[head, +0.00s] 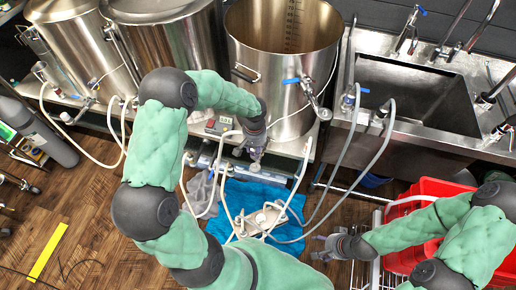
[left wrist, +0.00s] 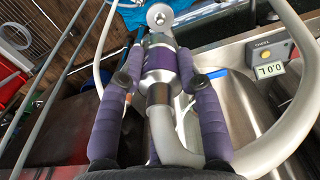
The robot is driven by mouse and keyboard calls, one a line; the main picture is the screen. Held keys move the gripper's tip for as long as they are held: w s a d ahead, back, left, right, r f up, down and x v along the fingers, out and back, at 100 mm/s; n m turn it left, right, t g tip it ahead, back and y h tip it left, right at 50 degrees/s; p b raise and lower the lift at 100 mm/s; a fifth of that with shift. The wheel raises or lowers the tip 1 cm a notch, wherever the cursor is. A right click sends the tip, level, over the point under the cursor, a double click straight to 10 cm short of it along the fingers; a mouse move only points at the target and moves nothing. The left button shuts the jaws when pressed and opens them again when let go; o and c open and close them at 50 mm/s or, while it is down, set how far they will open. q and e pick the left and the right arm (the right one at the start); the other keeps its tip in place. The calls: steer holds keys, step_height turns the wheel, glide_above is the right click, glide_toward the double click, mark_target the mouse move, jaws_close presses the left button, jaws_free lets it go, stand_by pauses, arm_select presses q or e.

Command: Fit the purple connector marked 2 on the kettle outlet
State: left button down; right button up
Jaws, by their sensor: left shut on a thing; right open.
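In the left wrist view my left gripper (left wrist: 160,62) is shut on a metal connector with a purple band (left wrist: 158,58). A pale grey hose (left wrist: 172,140) bends away from the connector's near end. I cannot read a number on the connector. In the head view my left gripper (head: 254,155) points down in front of the open kettle (head: 285,75), left of its outlet. The kettle outlet (head: 322,112) is at the kettle's lower right, below a blue-handled valve, with the gripper apart from it. My right gripper (head: 330,249) is open and empty, low at the right.
A steel sink (head: 420,95) with taps stands right of the kettle. Red crates (head: 430,187) are at the lower right, near my right arm. Several pale hoses hang from the bench edge. A blue cloth (head: 262,200) lies below. More steel vessels stand at the left.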

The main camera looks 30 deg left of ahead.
arm_select(q)
steer(key=b, duration=0.4)
glide_above(255, 165)
steer(key=shift+s+f, duration=0.1)
steer(key=shift+f, duration=2.7)
steer(key=shift+f+b, duration=0.55)
steer(key=shift+f, duration=0.25)
steer(key=shift+f+b, duration=1.1)
steer(key=shift+f, duration=0.15)
steer(key=c, duration=0.8)
jaws_free()
steer(key=shift+o, duration=0.2)
step_height(255, 165, up, 12)
